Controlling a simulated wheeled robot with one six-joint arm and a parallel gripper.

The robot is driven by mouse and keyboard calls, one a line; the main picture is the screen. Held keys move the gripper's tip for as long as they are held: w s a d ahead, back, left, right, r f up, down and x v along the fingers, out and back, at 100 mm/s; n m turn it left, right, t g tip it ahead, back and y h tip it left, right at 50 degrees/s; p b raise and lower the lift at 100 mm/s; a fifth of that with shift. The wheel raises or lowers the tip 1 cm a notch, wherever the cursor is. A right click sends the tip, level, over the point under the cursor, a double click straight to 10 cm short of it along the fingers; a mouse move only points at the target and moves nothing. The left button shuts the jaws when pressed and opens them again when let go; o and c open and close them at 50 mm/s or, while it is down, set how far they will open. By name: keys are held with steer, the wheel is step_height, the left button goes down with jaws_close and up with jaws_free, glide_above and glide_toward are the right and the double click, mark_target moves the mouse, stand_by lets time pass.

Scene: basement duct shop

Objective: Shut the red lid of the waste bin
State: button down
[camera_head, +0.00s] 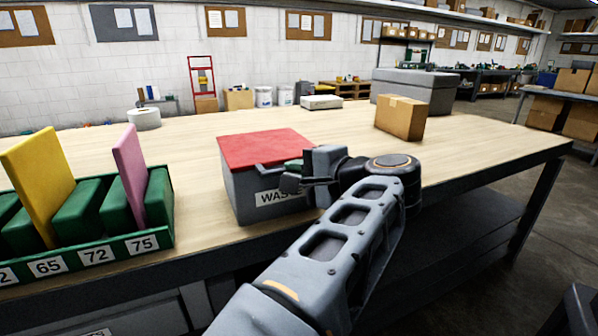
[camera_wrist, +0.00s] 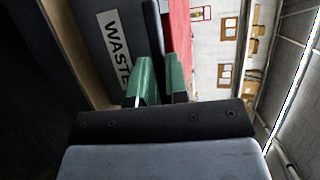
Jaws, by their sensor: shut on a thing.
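The waste bin (camera_head: 245,197) is a grey box with a white label, standing on the workbench near its front edge. Its red lid (camera_head: 262,147) lies flat or nearly flat over the top; I cannot tell whether a small gap remains. My gripper (camera_head: 293,168) is at the bin's front right, shut on a dark grey strip at the lid's front edge. In the wrist view, the green finger pads (camera_wrist: 160,82) close around that strip, with the red lid (camera_wrist: 179,30) on one side and the labelled bin wall (camera_wrist: 110,35) on the other. The exact grip is partly hidden by the fingers.
A green divided rack (camera_head: 120,250) with a yellow and a pink card stands left of the bin. A cardboard box (camera_head: 400,117) and a grey case (camera_head: 415,90) are at the back right. The bench (camera_head: 470,145) is clear right of my gripper.

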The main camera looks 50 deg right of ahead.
steer(key=shift+f, duration=0.55)
steer(key=c, duration=1.2)
jaws_free()
steer(key=shift+o, duration=0.2)
steer(key=shift+r, duration=0.1)
steer(key=p+v, duration=0.8)
steer(key=v, duration=0.6)
steer(key=shift+d+r, duration=0.15)
steer(key=shift+d, duration=0.05)
